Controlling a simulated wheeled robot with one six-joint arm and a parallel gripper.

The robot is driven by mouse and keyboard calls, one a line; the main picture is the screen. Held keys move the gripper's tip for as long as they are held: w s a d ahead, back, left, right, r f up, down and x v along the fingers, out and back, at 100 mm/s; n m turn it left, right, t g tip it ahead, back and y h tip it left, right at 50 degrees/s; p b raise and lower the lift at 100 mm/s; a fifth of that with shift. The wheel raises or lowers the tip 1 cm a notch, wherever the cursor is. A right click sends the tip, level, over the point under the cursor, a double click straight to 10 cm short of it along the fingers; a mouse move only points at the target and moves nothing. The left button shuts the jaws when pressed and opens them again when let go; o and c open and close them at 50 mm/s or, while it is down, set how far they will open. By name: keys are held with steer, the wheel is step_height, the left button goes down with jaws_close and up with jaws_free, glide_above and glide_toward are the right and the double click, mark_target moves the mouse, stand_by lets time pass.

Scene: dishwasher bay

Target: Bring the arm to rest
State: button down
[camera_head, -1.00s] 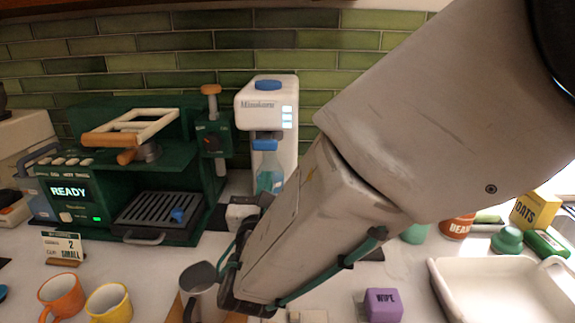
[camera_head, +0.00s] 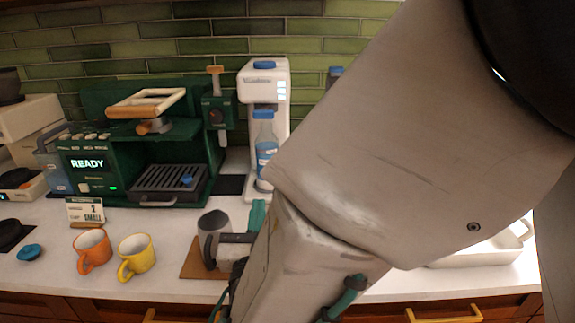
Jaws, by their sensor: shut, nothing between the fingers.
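My arm fills the right half of the head view, its pale, scuffed links sloping from the upper right to the bottom centre. My gripper (camera_head: 232,246) shows only in part, as a dark and pale piece at the arm's left edge. It is shut and empty. In the picture it overlaps the right side of a grey mug (camera_head: 212,226), and I cannot tell whether they touch. The mug stands upright on a brown board (camera_head: 195,262). The rest of the gripper is hidden.
A green coffee machine (camera_head: 135,150) and a white dispenser (camera_head: 265,82) with a blue-capped bottle (camera_head: 265,150) stand behind. An orange mug (camera_head: 91,250) and a yellow mug (camera_head: 136,257) stand at the front left. A white tray (camera_head: 480,252) is partly hidden behind my arm.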

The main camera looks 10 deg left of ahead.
steer(key=d+f+m+g+h, duration=0.3)
steer(key=d+m+g+h, duration=0.5)
steer(key=d+m+h, duration=0.8)
steer(key=s+d+m+g+y, duration=0.2)
steer(key=s+d+m+g, duration=0.25)
steer(key=d, duration=0.25)
steer(key=s+d+m+g+y, duration=0.2)
steer(key=s+d+m+g, duration=0.15)
steer(key=d+g, duration=0.35)
steer(key=s+d+r+m+y, duration=0.6)
steer(key=s+m+y, duration=0.2)
steer(key=m, duration=0.5)
steer(key=shift+s+d+r+y, duration=0.2)
steer(key=shift+s+d+y, duration=0.15)
steer(key=shift+y, duration=0.55)
